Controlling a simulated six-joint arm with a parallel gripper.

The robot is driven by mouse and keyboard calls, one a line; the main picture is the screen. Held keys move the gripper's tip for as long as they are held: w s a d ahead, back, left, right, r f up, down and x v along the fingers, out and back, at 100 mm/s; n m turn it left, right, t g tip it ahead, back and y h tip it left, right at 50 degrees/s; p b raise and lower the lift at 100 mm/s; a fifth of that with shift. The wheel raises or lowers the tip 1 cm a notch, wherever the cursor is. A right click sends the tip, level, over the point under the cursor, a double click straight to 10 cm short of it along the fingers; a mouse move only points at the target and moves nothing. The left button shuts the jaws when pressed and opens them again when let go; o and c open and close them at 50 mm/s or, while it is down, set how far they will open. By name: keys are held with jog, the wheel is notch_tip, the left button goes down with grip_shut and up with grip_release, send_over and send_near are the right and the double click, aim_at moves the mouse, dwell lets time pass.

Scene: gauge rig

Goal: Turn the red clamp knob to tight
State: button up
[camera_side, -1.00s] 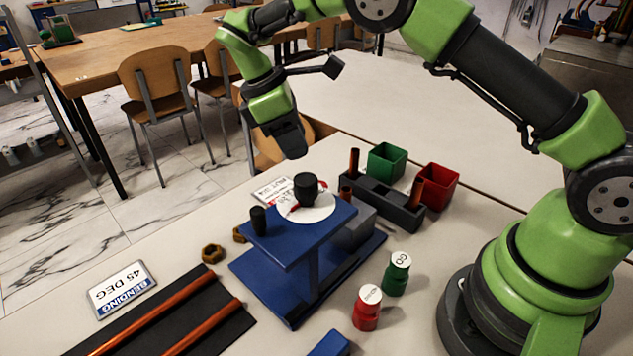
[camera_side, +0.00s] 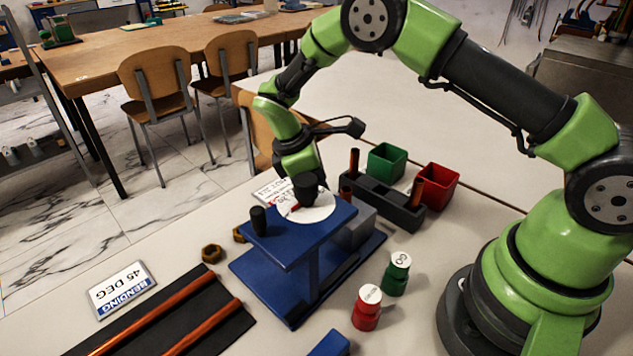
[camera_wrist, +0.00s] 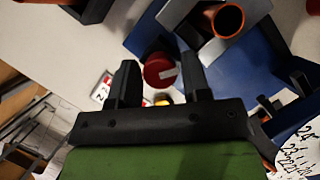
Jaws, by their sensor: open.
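The red clamp knob (camera_wrist: 160,72) is round with a pale bar mark across it, and it shows in the wrist view. My gripper (camera_wrist: 158,62) is open, with one dark finger on each side of the knob in that view. I cannot tell how deep the fingers reach or whether they touch it. In the side view my gripper (camera_side: 299,166) is low behind the blue gauge rig (camera_side: 290,241), partly hidden by the black cylinder on the rig's white dial (camera_side: 318,210). I cannot make out the red knob there.
A black block (camera_side: 384,204) with copper tube pieces, a green bin (camera_side: 386,162) and a red bin (camera_side: 438,185) stand right of the rig. Red (camera_side: 367,310) and green (camera_side: 395,277) labelled pieces stand in front. Copper rods lie on a black mat (camera_side: 222,328) at front left.

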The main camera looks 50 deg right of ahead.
jog(key=shift+c, duration=0.4)
jog(key=c, duration=0.6)
jog(key=shift+o, duration=0.2)
jog(key=shift+m, duration=0.3)
jog(key=m+y, duration=0.1)
jog(key=m, duration=0.1)
jog(key=m+g+y, duration=0.1)
jog(key=m, duration=0.2)
jog(key=m+y, duration=0.2)
jog(key=m, duration=0.4)
jog(key=shift+d, duration=0.15)
jog(key=shift+m, duration=0.3)
